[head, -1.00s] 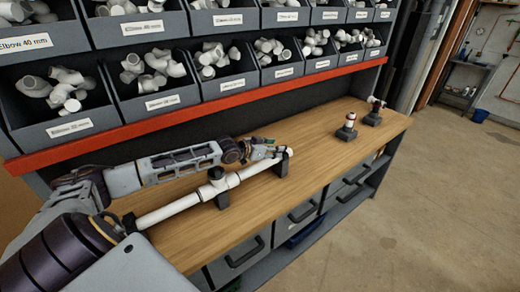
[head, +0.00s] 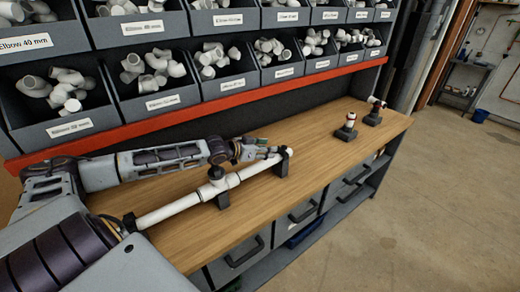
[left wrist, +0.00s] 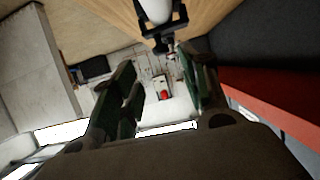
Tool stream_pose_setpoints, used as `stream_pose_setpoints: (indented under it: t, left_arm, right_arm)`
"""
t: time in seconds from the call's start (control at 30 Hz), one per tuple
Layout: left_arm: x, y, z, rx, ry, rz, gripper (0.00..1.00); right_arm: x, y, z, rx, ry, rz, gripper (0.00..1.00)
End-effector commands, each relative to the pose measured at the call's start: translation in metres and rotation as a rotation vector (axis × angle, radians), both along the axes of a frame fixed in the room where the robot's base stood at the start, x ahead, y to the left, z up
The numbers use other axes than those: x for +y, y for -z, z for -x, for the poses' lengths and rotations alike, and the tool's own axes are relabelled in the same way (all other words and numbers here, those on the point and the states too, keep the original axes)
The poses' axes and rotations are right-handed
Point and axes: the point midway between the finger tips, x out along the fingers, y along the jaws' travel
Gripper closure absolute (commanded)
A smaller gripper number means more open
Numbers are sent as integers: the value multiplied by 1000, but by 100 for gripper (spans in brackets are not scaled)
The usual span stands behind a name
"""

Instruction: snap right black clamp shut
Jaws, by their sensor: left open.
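A white pipe (head: 158,214) with a tee fitting (head: 217,175) lies along the wooden bench, held up by black clamps. The right black clamp (head: 281,166) is at the pipe's far end; whether it is open or shut is too small to tell. The middle clamp (head: 222,200) is under the pipe near the tee, and the left one (head: 130,222) is partly hidden by my arm. My left gripper (head: 276,152) is open just beside the right clamp. In the left wrist view, the clamp (left wrist: 164,42) and pipe (left wrist: 156,10) lie beyond the open fingers (left wrist: 157,58). My right gripper is not in view.
Grey bins of white fittings stand above a red rail (head: 210,113) behind the bench. Two small fittings on black bases (head: 346,133) (head: 373,117) stand at the bench's right end. The bench top (head: 315,140) between them and the right clamp is clear.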

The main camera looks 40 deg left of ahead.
Motion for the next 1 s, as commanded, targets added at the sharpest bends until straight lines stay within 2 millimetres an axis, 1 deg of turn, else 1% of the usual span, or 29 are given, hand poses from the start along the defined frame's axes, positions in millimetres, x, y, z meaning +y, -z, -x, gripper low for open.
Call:
stream_pose_setpoints:
  t: [0.5,1.0]
  left_arm:
    - [8,-3,10,0,-9,0,55]
    - [10,-7,19,0,-8,-1,55]
  right_arm:
    - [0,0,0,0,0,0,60]
    - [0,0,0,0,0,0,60]
